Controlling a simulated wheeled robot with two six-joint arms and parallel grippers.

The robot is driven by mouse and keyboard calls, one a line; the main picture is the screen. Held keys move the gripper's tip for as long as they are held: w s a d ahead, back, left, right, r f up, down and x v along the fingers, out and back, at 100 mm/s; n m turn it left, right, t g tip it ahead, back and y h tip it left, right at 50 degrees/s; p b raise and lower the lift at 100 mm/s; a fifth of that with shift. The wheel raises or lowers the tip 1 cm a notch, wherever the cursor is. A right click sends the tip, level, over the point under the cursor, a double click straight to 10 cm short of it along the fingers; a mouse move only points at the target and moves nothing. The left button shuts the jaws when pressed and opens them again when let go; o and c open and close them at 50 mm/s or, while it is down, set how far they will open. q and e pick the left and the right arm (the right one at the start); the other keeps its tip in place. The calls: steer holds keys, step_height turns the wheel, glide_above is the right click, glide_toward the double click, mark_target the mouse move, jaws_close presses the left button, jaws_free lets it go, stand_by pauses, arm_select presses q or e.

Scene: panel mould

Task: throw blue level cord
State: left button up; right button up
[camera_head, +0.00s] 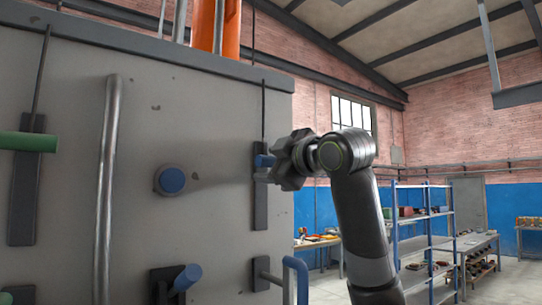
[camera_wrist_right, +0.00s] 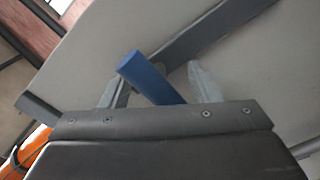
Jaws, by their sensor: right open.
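A blue lever (camera_head: 264,160) stands out from a dark upright plate (camera_head: 261,205) near the right edge of the grey panel (camera_head: 215,110). A thin dark cord or rod (camera_head: 263,110) runs down to this plate from above. My right gripper (camera_head: 278,165) is at this lever, and its fingers are largely hidden in the head view. In the right wrist view the blue lever (camera_wrist_right: 150,76) lies between the two open fingertips of the gripper (camera_wrist_right: 160,82). I cannot tell whether either finger touches it. My left gripper is not in view.
The panel also bears a green lever (camera_head: 28,142), a vertical metal bar (camera_head: 107,190), a round blue knob (camera_head: 172,180), a lower blue lever (camera_head: 187,278) and a blue bent handle (camera_head: 297,275). Shelves (camera_head: 425,235) stand well behind on the right.

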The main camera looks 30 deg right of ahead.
jaws_close()
step_height(320, 180, down, 10)
steer(key=b, duration=0.8)
steer(key=shift+f, duration=0.15)
steer(key=shift+w+f, duration=0.1)
steer(key=shift+f, duration=0.1)
steer(key=shift+c, duration=1.6)
jaws_free()
steer(key=shift+f, duration=0.1)
steer(key=o, duration=0.3)
steer(key=shift+a, duration=0.1)
